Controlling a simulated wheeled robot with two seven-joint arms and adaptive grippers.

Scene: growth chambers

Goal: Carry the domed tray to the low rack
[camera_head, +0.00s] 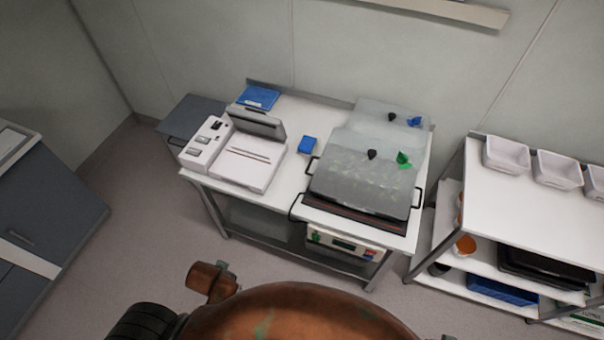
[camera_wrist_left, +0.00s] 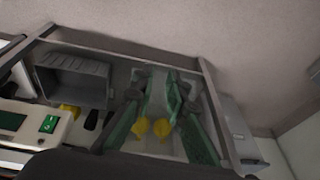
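The domed tray (camera_head: 362,178) stands on the white table (camera_head: 290,190) in the head view. It has a cloudy clear lid over green plants, a black knob, a green tag, and black side handles. A second clear-lidded tray (camera_head: 378,115) with a blue tag stands behind it. The low rack (camera_head: 535,215) is on the right, with a white top and lower shelves. My left gripper (camera_wrist_left: 158,80) shows in the left wrist view as two dark-and-green fingers, apart, with no tray between them. Neither gripper shows in the head view. My right gripper is out of view.
A white instrument (camera_head: 245,160) with an open lid is on the table's left; a small blue box (camera_head: 307,145) is beside it. White bins (camera_head: 507,155) line the rack top's back edge; its front is clear. A floor gap separates table and rack. A grey cabinet (camera_head: 45,215) is far left.

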